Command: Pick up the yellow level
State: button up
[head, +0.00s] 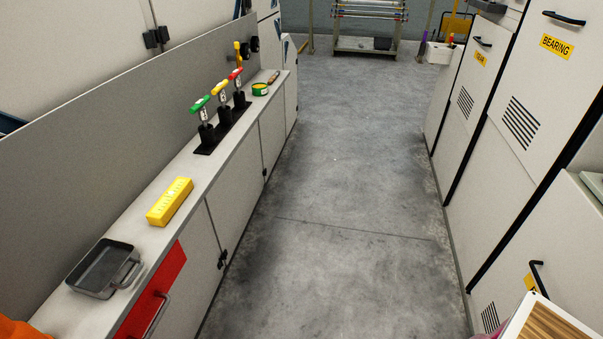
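A yellow oblong block (170,201) with small pale marks on top lies on the light counter (205,183) at the left. It is the thing that best fits the yellow level, though I cannot make out a vial. It lies flat and apart from its neighbours, between a grey tray and a row of upright handles. My gripper is not in view.
A grey metal tray (104,268) is nearer on the counter. Green-, yellow- and red-topped handles (223,105) stand on a black base beyond the block, with a green-and-yellow tape roll (260,89). The floor aisle (340,180) is clear; cabinets (510,140) line the right.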

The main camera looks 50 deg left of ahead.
aim_at(165, 207)
jog(key=u, duration=0.45)
jog(key=j+u, duration=0.1)
jog(key=u, duration=0.4)
jog(key=k+j+u, duration=0.1)
jog(key=u, duration=0.8)
jog(key=j+u, duration=0.15)
jog(key=u, duration=0.8)
